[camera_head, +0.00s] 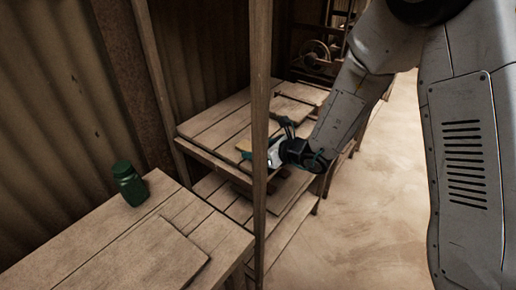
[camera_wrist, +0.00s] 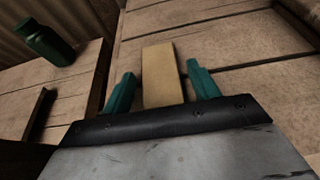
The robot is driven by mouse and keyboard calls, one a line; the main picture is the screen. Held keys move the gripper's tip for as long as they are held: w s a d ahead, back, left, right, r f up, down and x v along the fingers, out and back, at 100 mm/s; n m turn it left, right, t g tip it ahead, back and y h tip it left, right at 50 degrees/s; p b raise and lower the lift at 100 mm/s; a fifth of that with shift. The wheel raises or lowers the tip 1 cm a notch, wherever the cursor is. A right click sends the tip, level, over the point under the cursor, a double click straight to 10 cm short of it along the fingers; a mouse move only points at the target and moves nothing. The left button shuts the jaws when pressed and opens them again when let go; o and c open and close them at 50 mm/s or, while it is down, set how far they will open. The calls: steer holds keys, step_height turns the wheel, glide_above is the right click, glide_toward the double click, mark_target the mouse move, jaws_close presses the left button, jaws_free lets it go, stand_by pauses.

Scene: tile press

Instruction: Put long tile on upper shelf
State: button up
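The long tile is a tan, narrow block. In the wrist view the tile (camera_wrist: 162,72) lies between my gripper's (camera_wrist: 161,84) two teal fingers, with a visible gap on each side. The fingers are apart and do not appear to touch it. The tile appears to rest on the boards of the upper shelf (camera_head: 213,123). In the head view only a bit of the tile (camera_head: 243,145) shows, left of the wooden post. My gripper (camera_head: 271,148) is at the shelf's front edge there, partly hidden by the post.
A lower shelf (camera_head: 287,213) sits beneath. A wooden post (camera_head: 260,70) stands in front. A nearer table (camera_head: 70,245) carries a green bottle (camera_head: 129,184) and a flat board (camera_head: 145,258). Machinery with a wheel (camera_head: 314,52) stands at the back. Open floor (camera_head: 375,200) lies right.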

steer(key=shift+r, duration=0.15)
steer(key=shift+s+d+r, duration=0.15)
steer(key=shift+d, duration=0.1)
steer(key=v, duration=1.1)
steer(key=shift+s+d+r, duration=0.1)
steer(key=shift+d+r, duration=0.05)
